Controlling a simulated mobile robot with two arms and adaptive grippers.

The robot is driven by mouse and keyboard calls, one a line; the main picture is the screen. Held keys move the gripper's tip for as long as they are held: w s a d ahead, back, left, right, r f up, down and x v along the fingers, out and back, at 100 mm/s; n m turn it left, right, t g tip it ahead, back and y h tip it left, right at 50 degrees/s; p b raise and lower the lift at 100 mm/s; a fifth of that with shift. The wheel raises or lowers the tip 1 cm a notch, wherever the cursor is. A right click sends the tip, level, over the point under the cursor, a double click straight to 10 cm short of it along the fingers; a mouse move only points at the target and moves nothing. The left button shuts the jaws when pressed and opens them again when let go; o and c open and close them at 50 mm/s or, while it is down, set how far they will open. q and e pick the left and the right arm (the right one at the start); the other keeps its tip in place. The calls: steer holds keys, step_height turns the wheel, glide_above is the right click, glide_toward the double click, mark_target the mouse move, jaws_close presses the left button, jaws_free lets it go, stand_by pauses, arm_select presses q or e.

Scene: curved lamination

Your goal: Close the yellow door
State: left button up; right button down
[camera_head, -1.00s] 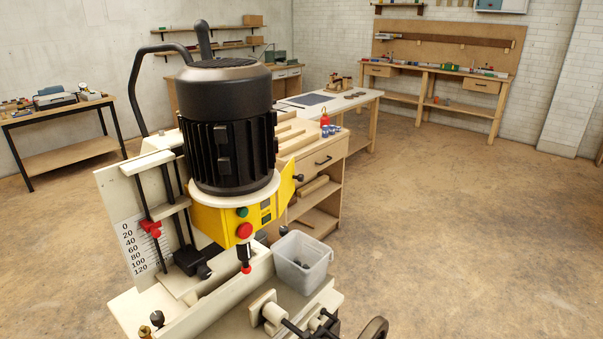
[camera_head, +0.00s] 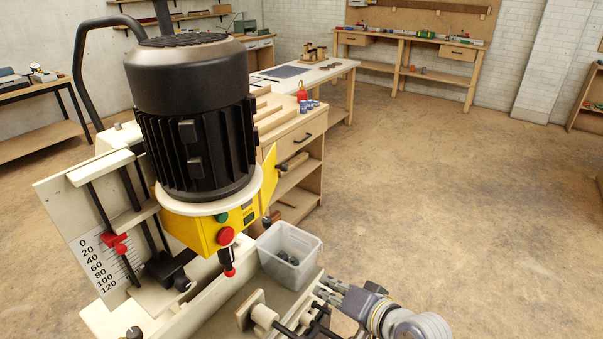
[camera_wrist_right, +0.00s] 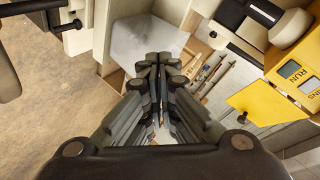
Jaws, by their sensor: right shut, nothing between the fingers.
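The yellow door (camera_head: 269,176) is a flat panel that sticks out from the right side of the yellow control box (camera_head: 205,232), under the black motor. It stands swung out, with a black knob (camera_head: 282,167) beside its outer edge. A yellow panel that looks like the door (camera_wrist_right: 263,102) shows at the right in the wrist view, near the display labels. My right gripper (camera_head: 327,289) is at the lower right, in front of the machine and apart from the door. Its fingers (camera_wrist_right: 160,62) are shut and empty. My left gripper is out of view.
A grey-white bin (camera_head: 290,252) with small dark items stands on the machine between my right gripper and the door. The black motor (camera_head: 195,115) rises above the control box. A wooden drawer cabinet (camera_head: 300,150) stands behind. The floor to the right is clear.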

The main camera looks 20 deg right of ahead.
mark_target(275, 178)
steer(key=w+d+r+m+t, duration=0.3)
steer(key=w+r+m, duration=0.15)
steer(key=r, duration=0.25)
steer(key=w+d+r+m+t, duration=0.3)
steer(key=w+r+m+t, duration=0.15)
steer(key=r, duration=0.35)
arm_select(q)
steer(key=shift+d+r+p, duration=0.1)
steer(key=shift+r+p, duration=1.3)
steer(key=shift+p, duration=0.05)
arm_select(e)
steer(key=w+a, duration=0.5)
steer(key=w, duration=0.6)
steer(key=shift+w+r+g+h, duration=0.15)
steer(key=shift+r+g+h, duration=0.2)
steer(key=shift+g, duration=0.1)
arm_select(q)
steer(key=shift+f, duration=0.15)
arm_select(e)
steer(key=shift+a, duration=0.1)
